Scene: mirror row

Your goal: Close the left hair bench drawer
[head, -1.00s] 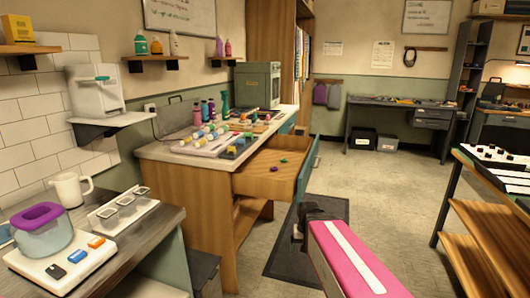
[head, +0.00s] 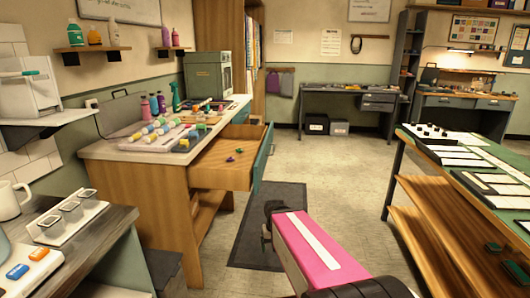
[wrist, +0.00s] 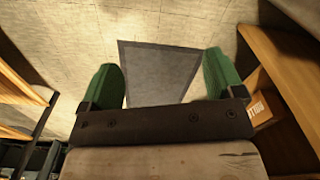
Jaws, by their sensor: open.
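The hair bench (head: 125,153) stands at left centre in the head view, with a pale top and wooden sides. Its drawer (head: 222,174) is pulled out to the right, with a teal front (head: 264,157) and a few small green and purple items inside. My gripper shows in the wrist view (wrist: 163,90) with two green fingers wide apart and nothing between them. In the head view my pink arm is in front of the bench, apart from the drawer; the fingers cannot be made out there.
A dark mat (head: 268,225) lies on the floor beside the bench. A green-topped table (head: 455,150) with wooden shelves stands at right. A grey counter (head: 100,245) is at near left.

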